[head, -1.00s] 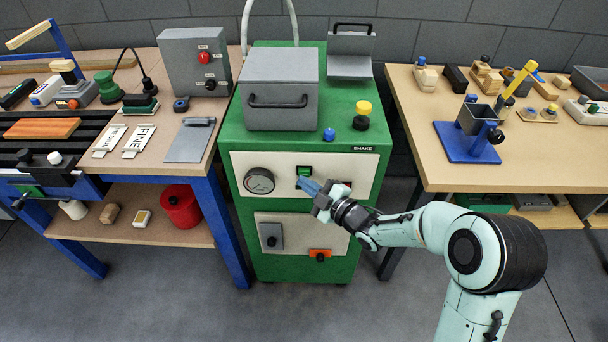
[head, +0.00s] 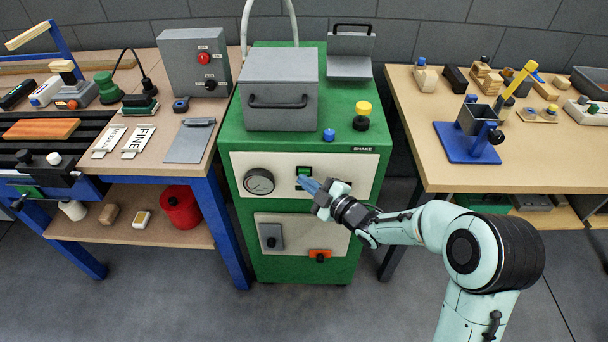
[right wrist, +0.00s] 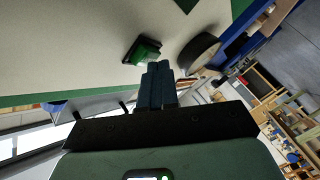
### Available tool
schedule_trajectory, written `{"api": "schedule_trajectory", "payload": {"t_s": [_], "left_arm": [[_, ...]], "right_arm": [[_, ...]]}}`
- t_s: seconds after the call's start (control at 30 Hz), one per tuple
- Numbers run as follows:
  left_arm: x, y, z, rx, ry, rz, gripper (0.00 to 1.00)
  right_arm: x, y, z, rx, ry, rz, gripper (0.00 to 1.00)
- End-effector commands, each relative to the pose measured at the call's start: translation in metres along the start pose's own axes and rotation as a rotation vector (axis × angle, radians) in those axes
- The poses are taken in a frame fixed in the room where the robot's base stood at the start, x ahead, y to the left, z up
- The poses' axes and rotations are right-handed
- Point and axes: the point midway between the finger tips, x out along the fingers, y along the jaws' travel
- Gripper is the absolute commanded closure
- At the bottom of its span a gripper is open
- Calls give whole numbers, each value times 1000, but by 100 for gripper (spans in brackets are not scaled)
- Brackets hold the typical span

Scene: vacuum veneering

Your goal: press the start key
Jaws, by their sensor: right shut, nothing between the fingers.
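The start key is a green key (head: 304,171) in a black frame on the cream front panel (head: 285,165) of the green machine. It also shows in the right wrist view as a green key (right wrist: 147,50) just beyond my fingertips. My right gripper (head: 302,182) is shut and empty, its blue fingers pointing at the panel just below the green key. In the right wrist view the closed fingertips (right wrist: 158,67) overlap the key's lower edge in the picture; I cannot tell whether they touch it. My left gripper is not in view.
A round gauge (head: 259,181) sits left of the key. A grey lidded box (head: 281,85) and a yellow-topped knob (head: 363,108) stand on the machine. Workbenches flank it.

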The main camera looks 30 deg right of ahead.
Motion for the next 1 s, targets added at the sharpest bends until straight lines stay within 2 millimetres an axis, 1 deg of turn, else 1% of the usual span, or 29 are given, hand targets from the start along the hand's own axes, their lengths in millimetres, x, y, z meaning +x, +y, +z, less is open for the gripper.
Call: {"api": "schedule_trajectory", "payload": {"t_s": [0.57, 1.0], "left_arm": [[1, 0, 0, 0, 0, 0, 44], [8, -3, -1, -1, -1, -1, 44]], "right_arm": [[2, 2, 2, 0, -1, 0, 100], [-11, -8, -7, -1, 0, 0, 100]]}}
